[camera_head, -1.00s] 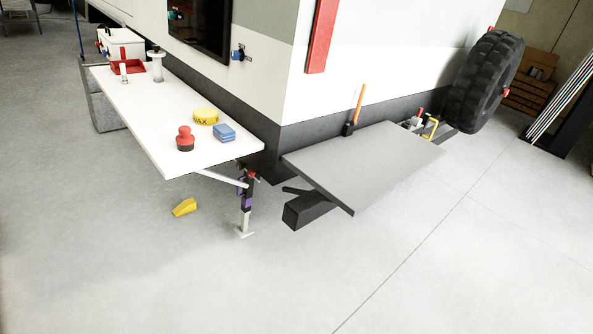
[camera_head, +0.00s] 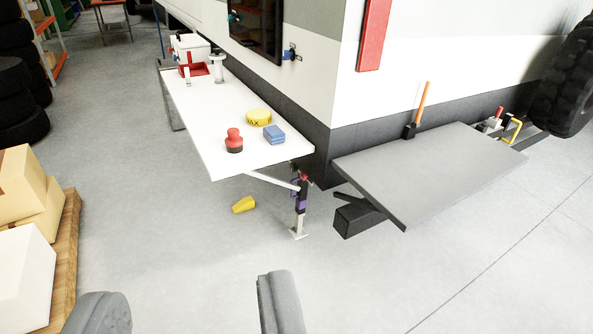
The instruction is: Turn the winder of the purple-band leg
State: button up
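The purple-band leg (camera_head: 299,206) stands upright on the floor under the near right corner of the white table, at the caravan's corner. It has a dark upper part, a purple band and a pale foot. A small red part (camera_head: 306,178) shows near its top; I cannot tell whether this is the winder. My gripper (camera_head: 190,288) shows at the bottom edge as two grey, rounded fingers set wide apart. It is open and empty, and well in front of the leg.
The white table (camera_head: 200,122) holds a red-and-black knob (camera_head: 234,141), a yellow tin (camera_head: 258,117) and blue blocks (camera_head: 273,135). A grey board (camera_head: 430,172) juts out right of the leg. A yellow wedge (camera_head: 243,205) lies on the floor. Boxes (camera_head: 25,260) stand on a pallet at left.

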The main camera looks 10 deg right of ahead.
aim_at(294, 166)
jog(key=z, duration=0.05)
jog(key=i, duration=1)
jog(key=u, duration=0.05)
